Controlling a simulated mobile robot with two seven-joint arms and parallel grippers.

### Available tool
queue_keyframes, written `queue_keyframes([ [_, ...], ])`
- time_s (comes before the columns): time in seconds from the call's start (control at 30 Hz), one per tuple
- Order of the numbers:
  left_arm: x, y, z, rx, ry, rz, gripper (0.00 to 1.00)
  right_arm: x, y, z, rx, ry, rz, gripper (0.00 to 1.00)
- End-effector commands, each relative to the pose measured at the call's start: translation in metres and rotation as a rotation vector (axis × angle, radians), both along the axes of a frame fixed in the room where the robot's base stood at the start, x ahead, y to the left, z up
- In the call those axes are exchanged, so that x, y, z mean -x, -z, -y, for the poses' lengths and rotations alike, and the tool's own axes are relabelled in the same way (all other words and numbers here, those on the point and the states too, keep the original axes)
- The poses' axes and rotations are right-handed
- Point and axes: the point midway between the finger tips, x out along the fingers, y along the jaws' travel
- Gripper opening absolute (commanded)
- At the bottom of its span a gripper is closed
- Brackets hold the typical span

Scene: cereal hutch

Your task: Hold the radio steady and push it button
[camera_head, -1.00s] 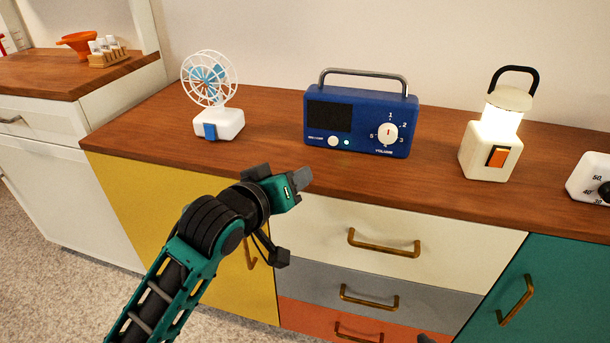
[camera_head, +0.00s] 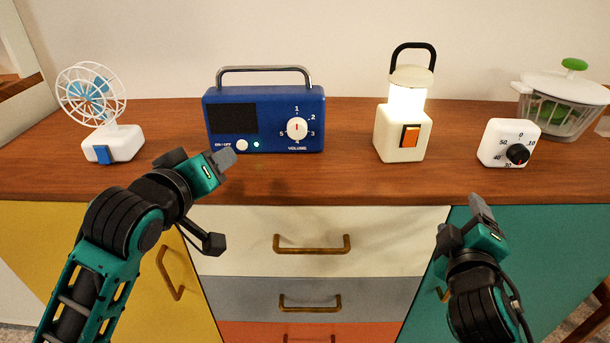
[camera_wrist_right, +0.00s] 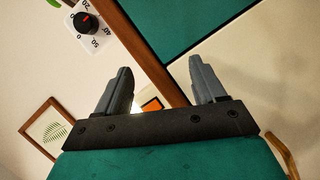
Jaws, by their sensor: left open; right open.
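A blue radio (camera_head: 265,122) with a silver handle stands upright on the wooden countertop (camera_head: 350,178). My left gripper (camera_head: 226,158) is open and empty, just in front of the radio's lower left, near the button; I cannot tell the exact gap. My right gripper (camera_head: 478,213) is open and empty, low at the counter's front edge, right of the radio. Its two fingers also show apart in the right wrist view (camera_wrist_right: 160,85).
A white fan (camera_head: 112,143) stands left of the radio. A lit lantern (camera_head: 402,130) with an orange switch, a white timer (camera_head: 505,143) and a salad spinner (camera_head: 562,103) stand to the right. Drawers with brass handles lie below. The counter directly before the radio is clear.

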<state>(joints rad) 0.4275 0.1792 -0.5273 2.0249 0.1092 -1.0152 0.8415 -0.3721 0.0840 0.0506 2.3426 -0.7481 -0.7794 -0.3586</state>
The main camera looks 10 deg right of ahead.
Motion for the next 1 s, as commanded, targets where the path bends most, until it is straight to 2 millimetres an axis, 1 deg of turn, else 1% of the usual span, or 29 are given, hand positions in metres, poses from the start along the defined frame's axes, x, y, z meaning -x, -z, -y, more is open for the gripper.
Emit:
queue_keyframes([
  [0.03,0.000,0.000,0.000,0.000,0.000,0.000,0.43,0.003,-0.016,0.013,0.062,0.047,0.012,0.70],
  [0.1,0.000,0.000,0.000,0.000,0.000,0.000,0.43,0.009,-0.035,0.028,0.146,0.111,0.022,0.70],
  [0.2,0.000,0.000,0.000,0.000,0.000,0.000,0.43,0.021,-0.061,0.048,0.254,0.204,0.029,0.70],
  [0.23,0.000,0.000,0.000,0.000,0.000,0.000,0.43,0.019,-0.066,0.047,0.266,0.210,0.035,0.70],
  [0.3,0.000,0.000,0.000,0.000,0.000,0.000,0.43,0.003,-0.069,0.025,0.235,0.159,0.060,0.70],
  [0.37,0.000,0.000,0.000,0.000,0.000,0.000,0.43,-0.007,-0.074,0.010,0.217,0.126,0.080,0.70],
  [0.47,0.000,0.000,0.000,0.000,0.000,0.000,0.43,-0.024,-0.083,-0.019,0.192,0.066,0.114,0.70],
  [0.57,0.000,0.000,0.000,0.000,0.000,0.000,0.43,-0.040,-0.095,-0.053,0.172,-0.004,0.149,0.70],
  [0.6,0.000,0.000,0.000,0.000,0.000,0.000,0.43,-0.045,-0.101,-0.069,0.165,-0.037,0.166,0.70],
  [0.67,0.000,0.000,0.000,0.000,0.000,0.000,0.43,-0.054,-0.099,-0.096,0.132,-0.097,0.170,0.70],
  [0.7,0.000,0.000,0.000,0.000,0.000,0.000,0.43,-0.058,-0.099,-0.115,0.111,-0.140,0.173,0.70],
  [0.77,0.000,0.000,0.000,0.000,0.000,0.000,0.43,-0.063,-0.098,-0.142,0.087,-0.201,0.175,0.70],
  [0.8,0.000,0.000,0.000,0.000,0.000,0.000,0.43,-0.065,-0.098,-0.160,0.074,-0.239,0.175,0.70],
  [0.9,0.000,0.000,0.000,0.000,0.000,0.000,0.43,-0.067,-0.095,-0.196,0.052,-0.319,0.169,0.70],
  [1.0,0.000,0.000,0.000,0.000,0.000,0.000,0.43,-0.065,-0.091,-0.222,0.040,-0.376,0.161,0.70],
])
